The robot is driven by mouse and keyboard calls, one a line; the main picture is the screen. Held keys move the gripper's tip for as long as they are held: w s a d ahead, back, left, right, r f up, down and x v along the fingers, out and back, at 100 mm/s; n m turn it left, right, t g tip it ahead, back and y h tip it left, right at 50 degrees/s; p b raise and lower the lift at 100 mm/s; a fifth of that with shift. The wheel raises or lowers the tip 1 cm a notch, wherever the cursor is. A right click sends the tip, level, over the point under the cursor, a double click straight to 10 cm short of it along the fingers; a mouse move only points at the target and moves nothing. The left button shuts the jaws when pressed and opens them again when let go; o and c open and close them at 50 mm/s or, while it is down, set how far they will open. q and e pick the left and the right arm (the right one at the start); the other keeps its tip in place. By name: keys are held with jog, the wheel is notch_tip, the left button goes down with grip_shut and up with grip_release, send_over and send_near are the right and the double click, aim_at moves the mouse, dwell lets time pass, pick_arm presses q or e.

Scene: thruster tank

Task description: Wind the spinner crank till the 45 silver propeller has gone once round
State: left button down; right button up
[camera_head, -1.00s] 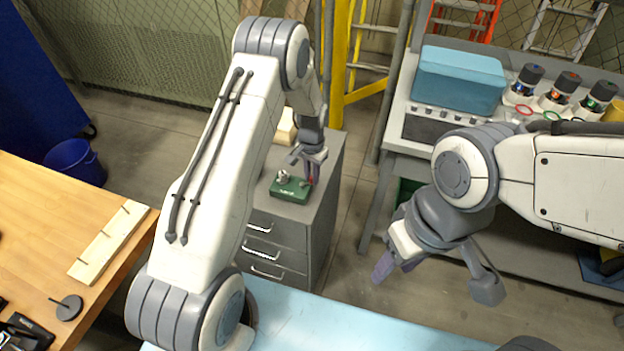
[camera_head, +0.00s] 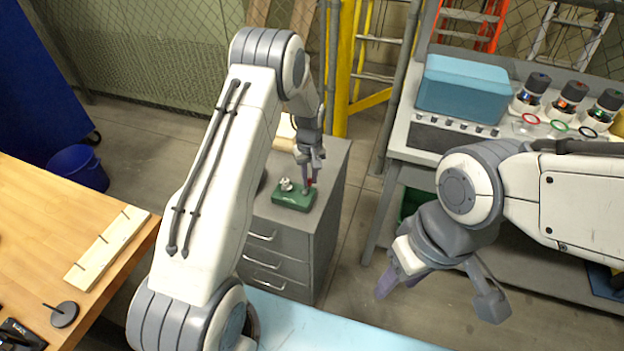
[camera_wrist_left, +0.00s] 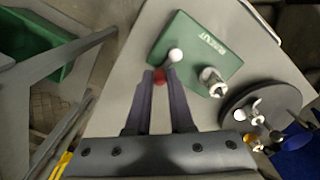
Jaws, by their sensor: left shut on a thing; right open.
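The spinner is a green box (camera_head: 293,198) on top of the grey drawer cabinet, with a small silver propeller (camera_head: 286,184) standing on it. In the left wrist view the green box (camera_wrist_left: 197,52) carries pale lettering, the silver propeller (camera_wrist_left: 212,82) and a crank with a pale round hub (camera_wrist_left: 175,55) and a red knob (camera_wrist_left: 160,77). My left gripper (camera_wrist_left: 161,74) is shut on the red knob, its fingers partly hiding it; it also shows in the head view (camera_head: 308,184). My right gripper (camera_head: 438,295) is open and empty, away from the spinner.
A dark round stand (camera_wrist_left: 262,105) with other silver pieces is beside the box in the left wrist view. A workbench at right holds a blue case (camera_head: 462,88) and several jars. A wooden table (camera_head: 60,215) is at left. Open floor lies between cabinet and workbench.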

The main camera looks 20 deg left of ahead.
pick_arm(q)
jog(key=shift+w+a+r+n, duration=0.1)
jog(key=shift+a+n, duration=0.2)
jog(key=shift+n, duration=0.9)
jog(key=c, duration=0.8)
grip_release()
notch_tip(320, 180, up, 10)
jog(key=b, duration=0.1)
jog(key=shift+r, duration=0.2)
